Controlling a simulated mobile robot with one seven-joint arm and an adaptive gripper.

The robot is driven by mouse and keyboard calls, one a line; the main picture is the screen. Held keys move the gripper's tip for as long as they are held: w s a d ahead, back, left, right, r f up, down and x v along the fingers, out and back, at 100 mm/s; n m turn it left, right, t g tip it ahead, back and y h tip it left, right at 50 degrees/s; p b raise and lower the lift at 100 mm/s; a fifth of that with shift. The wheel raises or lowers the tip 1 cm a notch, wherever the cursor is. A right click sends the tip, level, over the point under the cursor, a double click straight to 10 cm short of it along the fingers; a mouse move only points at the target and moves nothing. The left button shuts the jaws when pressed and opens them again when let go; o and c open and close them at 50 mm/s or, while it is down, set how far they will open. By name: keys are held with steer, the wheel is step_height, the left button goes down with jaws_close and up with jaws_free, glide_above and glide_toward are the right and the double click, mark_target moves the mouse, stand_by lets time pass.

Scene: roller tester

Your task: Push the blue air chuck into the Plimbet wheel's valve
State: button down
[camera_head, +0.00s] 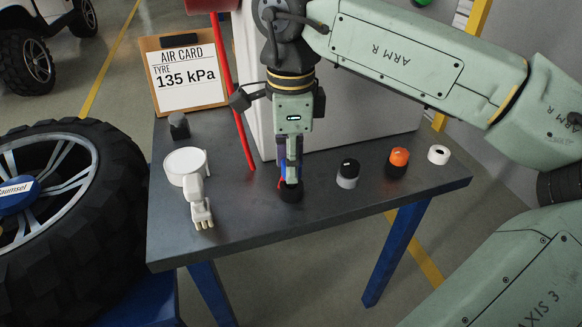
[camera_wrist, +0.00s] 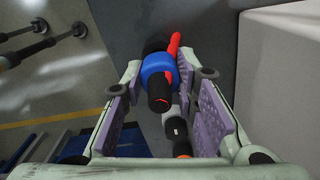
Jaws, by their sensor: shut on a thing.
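My gripper (camera_head: 290,172) points down over the dark bench and is shut on the blue air chuck (camera_wrist: 157,67). In the wrist view the chuck sits between the two purple pads, with a blue collar, black ends and a red lever. In the head view the fingers hide most of it; its black lower end (camera_head: 291,193) is at or just above the bench top, and I cannot tell which. A wheel (camera_head: 85,245) with a black knobbly tyre and silver spokes is at the left. Its blue hub reads partly "aumsel". I see no Plimbet name and cannot make out a valve.
On the bench (camera_head: 250,222) stand a white round-headed tool (camera_head: 186,166), a dark block (camera_head: 179,126), and caps in black-grey (camera_head: 348,174), orange-black (camera_head: 398,161) and white (camera_head: 438,154). A clipboard (camera_head: 184,76) reads "AIR CARD TYRE 135 kPa". A red hose (camera_head: 228,90) runs beside my gripper.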

steer(key=shift+r, duration=0.9)
steer(key=s+d, duration=0.1)
steer(key=s, duration=0.7)
steer(key=s+d+r+b, duration=0.1)
steer(key=s+d, duration=0.1)
steer(key=s, duration=0.5)
steer(key=shift+s+d, duration=0.25)
steer(key=shift+s, duration=0.1)
steer(key=c, duration=1.8)
jaws_free()
steer(key=shift+c, duration=0.2)
jaws_close()
